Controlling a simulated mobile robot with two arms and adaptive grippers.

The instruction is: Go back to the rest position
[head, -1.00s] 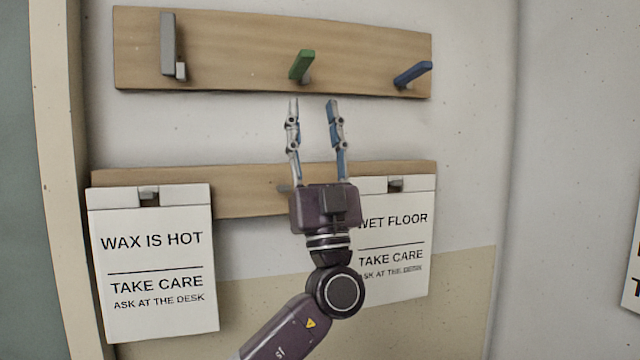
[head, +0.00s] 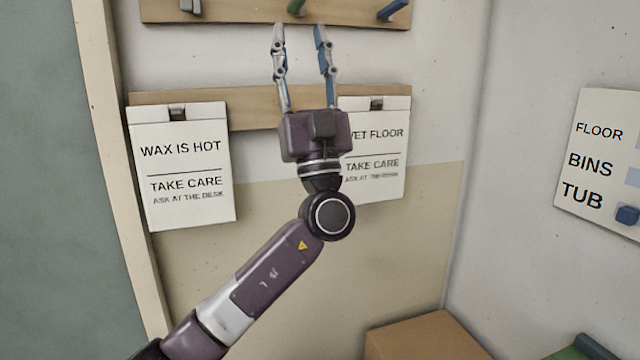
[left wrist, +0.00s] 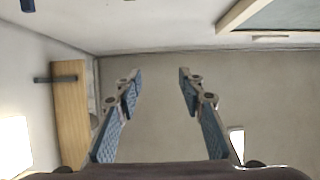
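My left gripper (head: 300,62) is raised in front of the wall in the head view, fingers pointing up. Its two fingers are apart with nothing between them. In the left wrist view the gripper (left wrist: 158,95) also shows spread, empty fingers. The forearm comes in from the lower left. The gripper's body hides part of the lower wooden rail (head: 250,118) and the left edge of the "WET FLOOR" sign (head: 378,152). My right gripper is in neither view.
A "WAX IS HOT" sign (head: 182,165) hangs left of the gripper. An upper rail (head: 345,14) carries grey, green (head: 297,7) and blue (head: 392,10) pegs. A board (head: 600,160) listing floor, bins and tub is on the right wall. A brown box top (head: 425,338) shows below.

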